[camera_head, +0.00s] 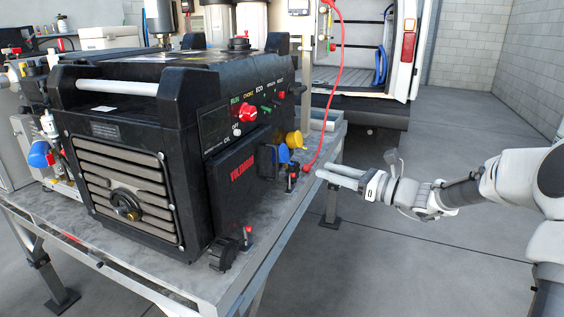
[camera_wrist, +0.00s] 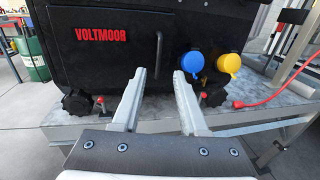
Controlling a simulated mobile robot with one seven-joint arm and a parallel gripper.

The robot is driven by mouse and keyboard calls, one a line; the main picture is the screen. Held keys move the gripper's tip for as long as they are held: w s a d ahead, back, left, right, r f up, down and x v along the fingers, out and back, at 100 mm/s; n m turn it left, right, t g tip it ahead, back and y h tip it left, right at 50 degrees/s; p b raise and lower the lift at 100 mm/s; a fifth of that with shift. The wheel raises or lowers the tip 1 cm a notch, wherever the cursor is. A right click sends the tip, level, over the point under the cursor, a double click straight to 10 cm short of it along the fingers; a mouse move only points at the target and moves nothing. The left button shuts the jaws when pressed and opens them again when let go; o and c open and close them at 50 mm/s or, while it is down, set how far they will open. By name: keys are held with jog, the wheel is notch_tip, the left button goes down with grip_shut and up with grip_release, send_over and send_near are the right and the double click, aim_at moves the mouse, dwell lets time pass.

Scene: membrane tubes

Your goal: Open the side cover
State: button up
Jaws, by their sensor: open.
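The black generator (camera_head: 130,150) stands on a metal table. Its side cover (camera_head: 238,180) is a flat dark panel with red VOLTMOOR lettering, and it looks closed. In the wrist view the side cover (camera_wrist: 115,65) carries a thin upright handle (camera_wrist: 159,52) near its right edge. My gripper (camera_head: 322,180) is off the table's right edge, apart from the generator, in the head view. In the wrist view my gripper (camera_wrist: 160,75) is open and empty, its fingers pointing toward the cover's right edge and the sockets.
A blue socket cap (camera_wrist: 191,63) and a yellow socket cap (camera_wrist: 229,63) sit right of the cover. A red cable (camera_head: 334,90) rises from the table (camera_head: 270,235). A red-tipped clamp (camera_head: 247,235) stands by the generator's foot. The floor at right is clear.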

jog(key=b+x, duration=0.2)
jog(key=x, duration=1.2)
jog(key=shift+w+a+b, duration=0.2)
jog(key=shift+a+b, duration=0.1)
jog(key=shift+b, duration=0.05)
grip_shut()
dwell(0.6)
